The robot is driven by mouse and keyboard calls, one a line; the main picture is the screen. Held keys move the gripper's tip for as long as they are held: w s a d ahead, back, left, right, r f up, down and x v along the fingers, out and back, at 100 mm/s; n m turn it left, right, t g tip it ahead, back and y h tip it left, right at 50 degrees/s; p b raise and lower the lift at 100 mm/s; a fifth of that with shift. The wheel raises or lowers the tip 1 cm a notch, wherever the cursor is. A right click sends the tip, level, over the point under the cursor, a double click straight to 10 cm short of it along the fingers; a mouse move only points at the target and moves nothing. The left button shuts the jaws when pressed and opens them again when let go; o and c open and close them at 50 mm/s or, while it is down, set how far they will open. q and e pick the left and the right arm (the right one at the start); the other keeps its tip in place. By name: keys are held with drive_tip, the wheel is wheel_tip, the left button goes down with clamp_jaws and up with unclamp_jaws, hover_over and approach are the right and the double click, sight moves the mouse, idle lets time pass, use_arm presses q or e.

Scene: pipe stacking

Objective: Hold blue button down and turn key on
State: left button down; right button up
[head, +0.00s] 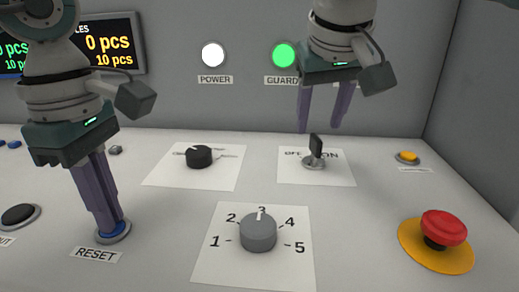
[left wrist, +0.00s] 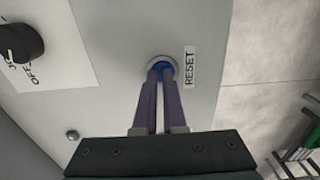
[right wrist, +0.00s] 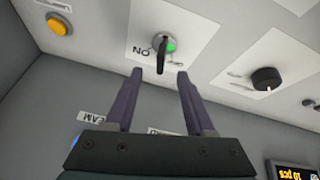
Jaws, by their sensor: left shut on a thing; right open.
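The blue button (head: 124,228), set in a pale ring above the RESET label, is largely covered by my left gripper (head: 111,226). Its fingers are shut with their tips on the button; the left wrist view also shows the blue button (left wrist: 163,65). The dark key (head: 316,147) stands upright in its round switch on the white OFF/ON plate (head: 343,173). My right gripper (head: 320,128) is open and empty, just behind and above the key. In the right wrist view, the key (right wrist: 161,53) lies just beyond and between the fingertips, apart from both, with green showing beside it.
A black knob (head: 199,157) sits left of the key, and a grey dial (head: 258,233) numbered 1 to 5 in front. A red emergency button (head: 443,227) on a yellow base and a small yellow button (head: 407,157) are at the right. The GUARD lamp (head: 283,55) is green.

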drive_tip(key=shift+f, duration=0.1)
idle(0.3)
wheel_tip(320, 180, up, 4)
drive_tip(key=shift+r, duration=0.1)
idle(0.4)
drive_tip(key=shift+n, duration=0.3)
clamp_jaws()
idle(0.4)
idle(0.5)
idle(1.3)
idle(0.4)
